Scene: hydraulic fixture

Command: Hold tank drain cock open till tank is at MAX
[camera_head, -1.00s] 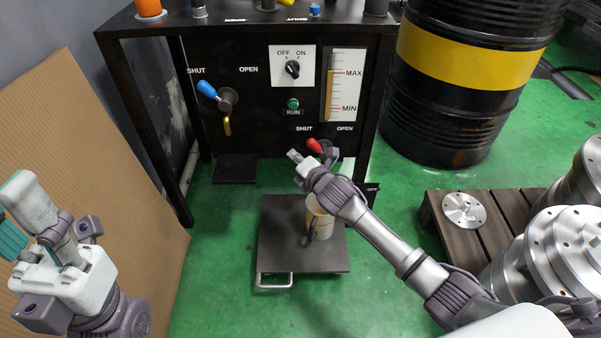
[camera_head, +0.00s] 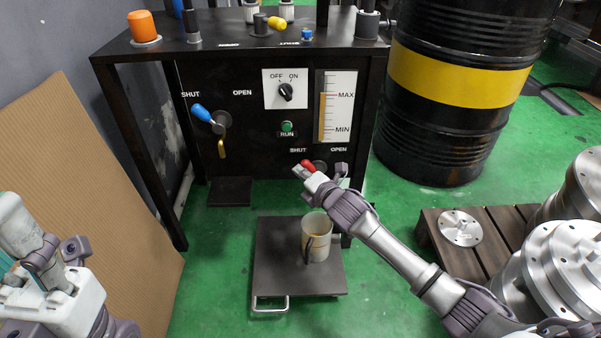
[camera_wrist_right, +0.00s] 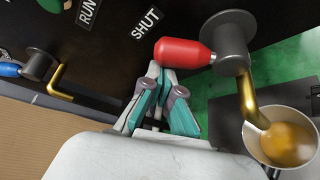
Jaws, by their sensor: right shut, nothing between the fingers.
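The drain cock's red handle (camera_head: 308,165) is low on the black panel; in the wrist view the red handle (camera_wrist_right: 184,52) points toward the SHUT label. Its brass spout (camera_wrist_right: 250,98) reaches over a pale cup (camera_head: 316,240) with amber liquid (camera_wrist_right: 288,143); I cannot tell whether liquid is running. The tank gauge (camera_head: 336,105) shows an amber column with its top close to the MAX mark. My right gripper (camera_wrist_right: 158,78) is shut and empty, its tips close beside the handle's free end; contact is unclear. My left gripper (camera_head: 14,240) is partly cut off at the left edge.
A blue-handled cock (camera_head: 202,113), an OFF/ON switch (camera_head: 286,91) and a green RUN button (camera_head: 287,127) are on the panel. The cup stands on a dark platform (camera_head: 280,265). A black-yellow drum (camera_head: 455,80) stands right, near a pallet (camera_head: 440,232) with metal parts.

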